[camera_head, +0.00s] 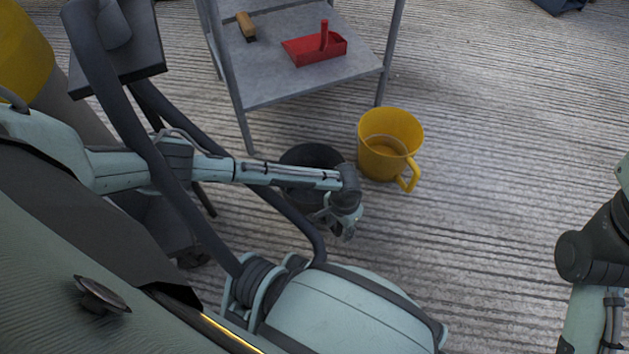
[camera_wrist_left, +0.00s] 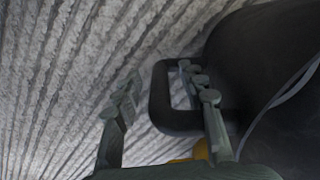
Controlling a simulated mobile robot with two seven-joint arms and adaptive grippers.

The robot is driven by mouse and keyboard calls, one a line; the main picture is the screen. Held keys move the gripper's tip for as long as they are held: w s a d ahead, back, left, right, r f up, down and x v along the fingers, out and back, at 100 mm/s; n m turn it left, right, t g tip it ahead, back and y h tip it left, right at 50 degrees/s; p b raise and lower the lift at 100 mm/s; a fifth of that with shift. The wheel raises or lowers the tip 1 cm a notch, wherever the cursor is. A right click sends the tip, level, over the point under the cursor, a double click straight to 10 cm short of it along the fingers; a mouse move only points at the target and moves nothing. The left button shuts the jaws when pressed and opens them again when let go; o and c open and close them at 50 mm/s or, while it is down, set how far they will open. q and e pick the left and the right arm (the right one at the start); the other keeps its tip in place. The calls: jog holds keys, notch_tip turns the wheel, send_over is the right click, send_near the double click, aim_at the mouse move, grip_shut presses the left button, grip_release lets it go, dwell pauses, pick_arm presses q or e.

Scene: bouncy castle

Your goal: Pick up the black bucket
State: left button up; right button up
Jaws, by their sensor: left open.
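The black bucket (camera_head: 312,155) stands on the ribbed floor in the head view, partly covered by my left forearm. In the left wrist view its dark wall (camera_wrist_left: 260,60) fills the right side, and its squared loop handle (camera_wrist_left: 158,95) sticks out to the left. My left gripper (camera_head: 342,222) is at the near right side of the bucket. In the left wrist view my left gripper (camera_wrist_left: 163,100) is open, one finger on each side of the handle's outer bar. Whether a finger touches the handle is unclear. The right gripper is out of view.
A yellow bucket (camera_head: 388,145) with a side handle stands just right of the black one. A grey metal shelf (camera_head: 290,90) behind holds a red scoop-like tray (camera_head: 315,48) and a wooden-handled brush (camera_head: 246,26). Floor to the right is clear.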

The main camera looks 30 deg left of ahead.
pick_arm(q)
grip_shut()
jog(key=shift+r, duration=0.1)
dwell(0.5)
